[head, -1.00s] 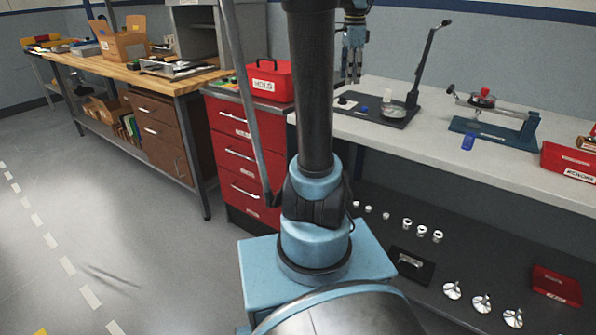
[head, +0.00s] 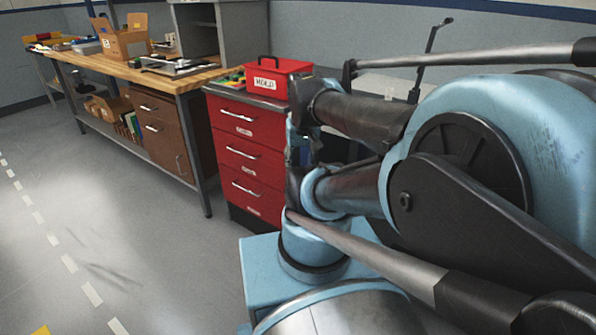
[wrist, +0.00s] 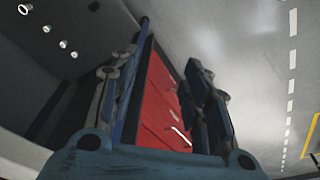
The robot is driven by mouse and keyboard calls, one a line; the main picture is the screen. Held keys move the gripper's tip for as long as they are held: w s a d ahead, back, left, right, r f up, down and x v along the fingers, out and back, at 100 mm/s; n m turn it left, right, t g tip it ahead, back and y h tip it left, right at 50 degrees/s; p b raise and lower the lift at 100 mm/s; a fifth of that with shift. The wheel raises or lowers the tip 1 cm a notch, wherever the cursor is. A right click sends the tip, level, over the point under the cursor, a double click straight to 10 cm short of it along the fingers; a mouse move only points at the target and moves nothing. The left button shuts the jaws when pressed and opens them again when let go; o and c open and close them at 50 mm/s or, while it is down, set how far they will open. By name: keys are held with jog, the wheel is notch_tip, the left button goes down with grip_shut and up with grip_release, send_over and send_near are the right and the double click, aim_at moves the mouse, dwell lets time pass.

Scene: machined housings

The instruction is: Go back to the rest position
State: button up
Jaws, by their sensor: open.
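My gripper (wrist: 160,66) is open and empty in the wrist view, its two fingers apart with the red drawer cabinet (wrist: 158,105) showing between them. In the head view my folded arm fills the right side, with its large blue joint close to the camera. A blue part of the arm's end shows in front of the right edge of the red drawer cabinet (head: 243,150), partly hidden by arm links. I cannot make out the fingers there.
A red HOLD toolbox (head: 277,80) stands on the cabinet, close to my arm. A wooden workbench (head: 130,70) is at the left with open grey floor (head: 130,230) before it. My arm hides most of the right bench.

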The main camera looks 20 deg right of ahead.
jog(key=shift+s+a+f+n, duration=0.2)
jog(key=shift+s+f+n, duration=0.05)
jog(key=shift+f, duration=0.15)
jog(key=shift+s+a+f+n, duration=0.2)
jog(key=shift+s+f+n, duration=0.05)
jog(key=shift+f, duration=0.15)
